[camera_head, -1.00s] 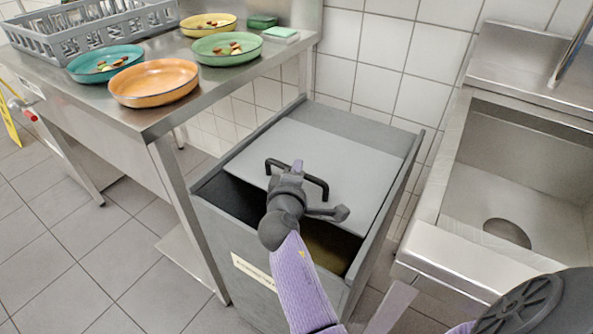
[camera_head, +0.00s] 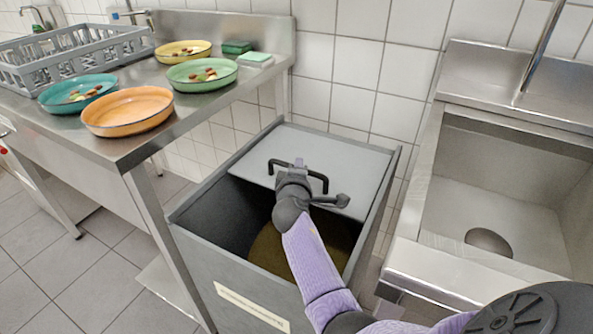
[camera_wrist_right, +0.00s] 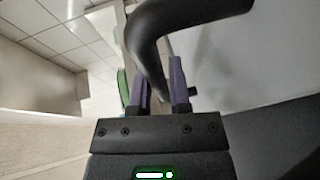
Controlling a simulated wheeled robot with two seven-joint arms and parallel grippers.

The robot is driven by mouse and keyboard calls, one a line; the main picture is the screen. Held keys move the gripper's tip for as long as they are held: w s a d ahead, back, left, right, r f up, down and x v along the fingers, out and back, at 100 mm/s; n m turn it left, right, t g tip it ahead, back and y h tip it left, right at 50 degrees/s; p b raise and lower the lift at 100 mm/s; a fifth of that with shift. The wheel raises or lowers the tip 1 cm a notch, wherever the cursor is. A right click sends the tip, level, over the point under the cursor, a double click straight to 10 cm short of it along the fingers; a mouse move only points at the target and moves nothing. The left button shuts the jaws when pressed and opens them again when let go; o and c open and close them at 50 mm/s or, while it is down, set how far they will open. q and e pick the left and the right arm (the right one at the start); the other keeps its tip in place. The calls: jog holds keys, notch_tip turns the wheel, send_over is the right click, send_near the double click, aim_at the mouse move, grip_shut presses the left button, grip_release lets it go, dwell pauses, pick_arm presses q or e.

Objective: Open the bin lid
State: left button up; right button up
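The grey bin (camera_head: 225,255) stands between the steel table and the sink. Its light grey lid (camera_head: 345,172) lies flat and slid toward the back, leaving the front part of the bin open, with a dark inside and a brownish floor showing. The black lid handle (camera_head: 322,183) is a bent bar; in the right wrist view (camera_wrist_right: 150,50) it curves down between the fingers. My right gripper (camera_head: 297,166) is at the handle, its purple fingers (camera_wrist_right: 161,88) close together around the bar. My left gripper is in neither current view.
The steel table (camera_head: 190,118) at left holds an orange plate (camera_head: 127,112), teal, green and yellow plates with food scraps, and a grey dish rack (camera_head: 75,60). A steel sink (camera_head: 500,190) is close on the bin's right. The tiled wall is behind.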

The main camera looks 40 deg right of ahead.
jog(key=o, duration=0.4)
jog(key=p+v, duration=0.3)
jog(key=v, duration=0.7)
jog(key=shift+p, duration=0.4)
